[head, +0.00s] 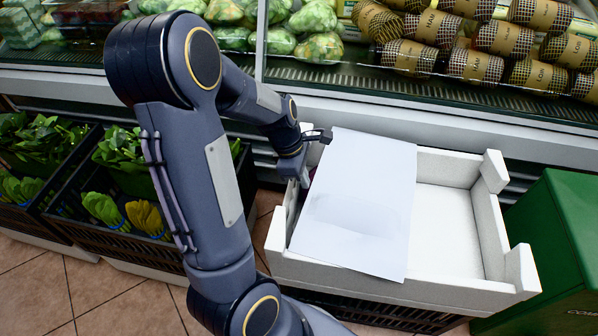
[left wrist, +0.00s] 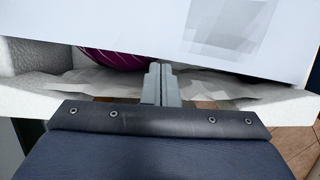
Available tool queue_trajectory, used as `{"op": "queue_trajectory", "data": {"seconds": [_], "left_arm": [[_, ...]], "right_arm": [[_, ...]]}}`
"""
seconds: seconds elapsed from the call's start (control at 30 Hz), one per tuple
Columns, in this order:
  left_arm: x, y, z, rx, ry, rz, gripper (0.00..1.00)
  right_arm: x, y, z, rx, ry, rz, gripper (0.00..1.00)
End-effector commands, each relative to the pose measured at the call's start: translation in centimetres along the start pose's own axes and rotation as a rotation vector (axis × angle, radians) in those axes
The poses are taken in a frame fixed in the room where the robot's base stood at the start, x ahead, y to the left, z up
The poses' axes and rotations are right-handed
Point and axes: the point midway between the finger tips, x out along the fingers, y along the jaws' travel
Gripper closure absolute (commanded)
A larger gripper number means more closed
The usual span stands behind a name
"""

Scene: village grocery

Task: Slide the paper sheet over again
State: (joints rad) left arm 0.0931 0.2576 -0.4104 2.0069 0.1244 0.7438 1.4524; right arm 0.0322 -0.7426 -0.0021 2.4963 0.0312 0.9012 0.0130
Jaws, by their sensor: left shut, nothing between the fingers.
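A white paper sheet (head: 359,205) lies over the left part of a white foam crate (head: 440,291) and overlaps its front wall. The right part of the crate is uncovered and looks empty. My left gripper (head: 303,178) is at the sheet's left edge, by the crate's left wall. In the left wrist view its fingers (left wrist: 160,84) are shut with nothing between them, just short of the sheet (left wrist: 240,38). A purple rounded thing (left wrist: 122,58) shows partly under the sheet there, beside crumpled pale lining (left wrist: 85,80). Whether the fingers touch the sheet, I cannot tell. My right gripper is not in view.
Black crates of leafy greens (head: 130,170) stand to the left. A green box (head: 555,245) stands close on the right. A refrigerated shelf with wrapped produce (head: 440,55) runs behind the foam crate. Tiled floor (head: 110,300) shows at front left.

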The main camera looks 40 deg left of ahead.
Motion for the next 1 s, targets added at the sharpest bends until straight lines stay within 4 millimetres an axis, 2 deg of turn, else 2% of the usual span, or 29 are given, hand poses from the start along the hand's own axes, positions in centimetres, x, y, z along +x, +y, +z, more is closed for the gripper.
{"op": "queue_trajectory", "data": {"seconds": [0.1,0.47,0.57,0.67,1.0], "left_arm": [[0.9,0.0,0.0,0.0,0.0,0.0,1.0],[0.9,0.0,0.1,0.001,0.0,0.001,1.0],[0.9,0.0,0.9,0.004,0.0,-0.003,1.0],[1.1,-0.1,3.0,0.007,0.001,-0.007,1.0],[4.0,-0.1,12.9,0.01,0.003,-0.006,1.0]], "right_arm": [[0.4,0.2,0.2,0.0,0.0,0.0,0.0],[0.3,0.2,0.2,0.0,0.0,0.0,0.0],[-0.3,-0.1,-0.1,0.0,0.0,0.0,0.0],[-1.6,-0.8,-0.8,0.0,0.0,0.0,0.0],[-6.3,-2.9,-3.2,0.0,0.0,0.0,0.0]]}}
